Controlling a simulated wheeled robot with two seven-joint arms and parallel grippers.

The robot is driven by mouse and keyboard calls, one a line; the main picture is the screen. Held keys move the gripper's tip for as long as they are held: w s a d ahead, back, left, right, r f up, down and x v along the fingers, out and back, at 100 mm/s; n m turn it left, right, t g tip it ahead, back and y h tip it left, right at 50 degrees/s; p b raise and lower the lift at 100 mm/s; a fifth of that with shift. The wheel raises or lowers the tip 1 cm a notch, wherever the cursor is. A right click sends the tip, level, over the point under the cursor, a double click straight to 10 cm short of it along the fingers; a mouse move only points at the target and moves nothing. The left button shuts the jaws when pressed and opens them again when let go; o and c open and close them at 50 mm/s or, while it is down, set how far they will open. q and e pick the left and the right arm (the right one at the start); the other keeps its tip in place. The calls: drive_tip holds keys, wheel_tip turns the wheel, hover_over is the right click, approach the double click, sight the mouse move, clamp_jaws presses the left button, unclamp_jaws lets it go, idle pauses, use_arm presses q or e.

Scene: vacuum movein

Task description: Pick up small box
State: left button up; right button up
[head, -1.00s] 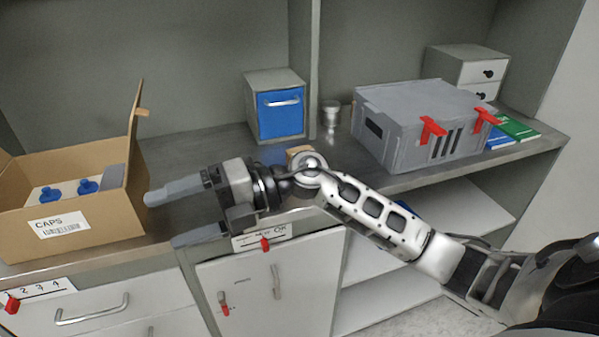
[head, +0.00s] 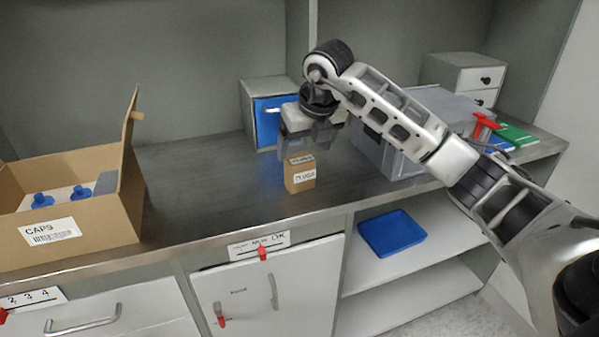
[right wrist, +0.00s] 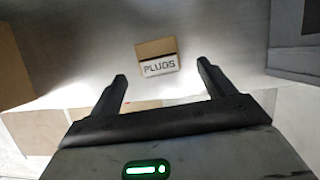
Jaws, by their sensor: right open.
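The small cardboard box (head: 300,176) stands upright on the grey countertop, near the middle of the head view. It has white labels, and in the right wrist view the box (right wrist: 157,58) shows the word PLUGS. My right gripper (head: 308,143) hangs above the box, pointing down. In the right wrist view its two fingers (right wrist: 161,82) are spread, with nothing between them, and the box lies beyond the fingertips. The gripper is open and apart from the box. My left gripper is not in view.
A large open cardboard box marked CAPS (head: 75,220) stands on the left, holding blue parts. A blue tray (head: 391,232) sits on the shelf below. Countertop between is clear.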

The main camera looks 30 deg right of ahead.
sight(301, 159)
drive_tip(key=x, duration=0.7)
drive_tip(key=shift+w+f+p, duration=0.1)
drive_tip(key=shift+p, duration=0.3)
drive_tip(key=c, duration=1.2)
